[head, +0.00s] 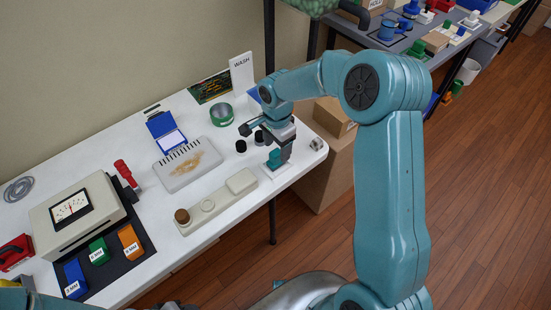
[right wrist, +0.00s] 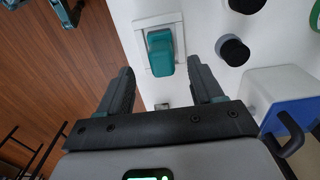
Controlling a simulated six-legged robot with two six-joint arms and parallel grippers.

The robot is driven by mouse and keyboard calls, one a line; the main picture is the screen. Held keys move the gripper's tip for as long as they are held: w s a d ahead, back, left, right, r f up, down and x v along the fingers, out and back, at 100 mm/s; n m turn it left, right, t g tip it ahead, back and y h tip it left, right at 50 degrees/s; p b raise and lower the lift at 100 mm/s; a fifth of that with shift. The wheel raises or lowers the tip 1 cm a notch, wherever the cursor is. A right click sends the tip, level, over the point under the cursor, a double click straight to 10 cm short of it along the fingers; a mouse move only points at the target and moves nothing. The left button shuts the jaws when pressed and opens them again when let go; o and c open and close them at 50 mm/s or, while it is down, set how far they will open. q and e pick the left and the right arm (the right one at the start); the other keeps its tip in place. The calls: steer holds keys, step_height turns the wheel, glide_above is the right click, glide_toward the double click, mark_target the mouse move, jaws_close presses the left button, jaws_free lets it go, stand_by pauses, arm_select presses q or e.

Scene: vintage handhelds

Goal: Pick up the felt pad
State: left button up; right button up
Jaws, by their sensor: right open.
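No thing is plainly a felt pad. A pale, flat, rounded block (head: 241,181) at the right end of a long beige tray (head: 222,206) could be it, but I cannot tell. My right gripper (right wrist: 163,82) is open and empty above the table's right end, beyond the tray. A teal block (right wrist: 160,52) on a white square plate (right wrist: 141,38) lies just past its fingertips; block and plate are partly hidden by my gripper in the head view. My left gripper is not in view.
Black knobs (right wrist: 234,51) and a blue-and-white box (right wrist: 275,88) stand right of my fingers in the wrist view. A grey ribbed block (head: 188,165), green ring (head: 222,115) and meter (head: 75,215) occupy the white table (head: 155,207). The table edge is close to the gripper.

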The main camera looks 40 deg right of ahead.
mark_target(276, 152)
steer(key=shift+s+a+f, duration=0.1)
steer(key=shift+f, duration=0.35)
steer(key=f, duration=0.2)
steer(key=f+p, duration=0.1)
steer(key=f, duration=0.1)
steer(key=shift+w+f, duration=0.1)
steer(key=shift+w, duration=0.15)
steer(key=shift+f, duration=0.15)
steer(key=c, duration=1.1)
steer(key=shift+c, duration=0.2)
step_height(276, 152, up, 20)
